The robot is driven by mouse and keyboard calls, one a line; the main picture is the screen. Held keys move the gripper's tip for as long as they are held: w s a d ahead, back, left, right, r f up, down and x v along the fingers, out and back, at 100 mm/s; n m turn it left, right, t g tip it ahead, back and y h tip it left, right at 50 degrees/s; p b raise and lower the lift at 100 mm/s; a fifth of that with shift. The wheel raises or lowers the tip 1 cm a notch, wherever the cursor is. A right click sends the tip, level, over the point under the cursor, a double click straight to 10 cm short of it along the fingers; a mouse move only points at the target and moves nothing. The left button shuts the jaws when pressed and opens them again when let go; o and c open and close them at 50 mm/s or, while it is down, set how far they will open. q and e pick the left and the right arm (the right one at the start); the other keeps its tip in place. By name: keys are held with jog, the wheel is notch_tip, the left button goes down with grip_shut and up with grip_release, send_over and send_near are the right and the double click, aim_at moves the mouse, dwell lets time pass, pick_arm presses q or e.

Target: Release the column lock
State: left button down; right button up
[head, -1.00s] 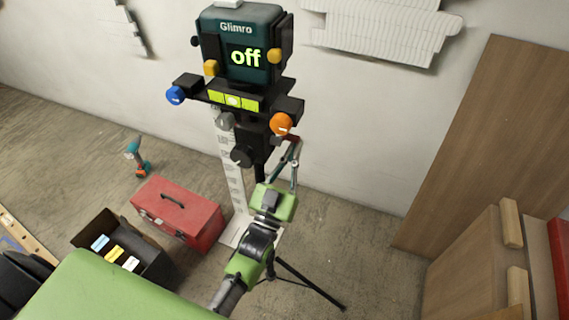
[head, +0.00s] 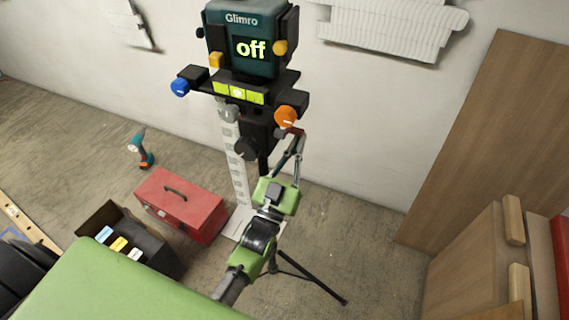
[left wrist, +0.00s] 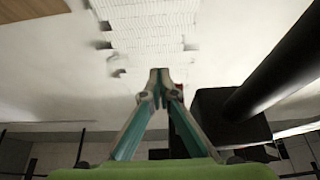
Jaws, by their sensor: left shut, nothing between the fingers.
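A dark green laser device (head: 250,45) marked Glimro, its display reading "off", stands on a tripod. Its base carries a blue knob (head: 180,87) on the left and an orange knob (head: 285,116) on the right. Below, a black knob (head: 246,148) sits on the dark column (head: 262,165), with a grey knob (head: 229,112) higher up. I cannot tell for certain which is the column lock. My left gripper (head: 295,133) is shut and empty, just below the orange knob and right of the column. Its closed fingertips (left wrist: 159,80) show in the left wrist view. My right gripper is out of view.
A red toolbox (head: 180,207), a black box (head: 108,226) with coloured items and a drill (head: 139,148) lie on the floor at left. Wooden panels (head: 492,140) lean at right. A white relief (head: 392,28) is on the wall.

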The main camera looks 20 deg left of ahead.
pick_arm(q)
jog(key=shift+r, duration=0.2)
jog(key=v, duration=1.2)
jog(key=shift+f, duration=0.1)
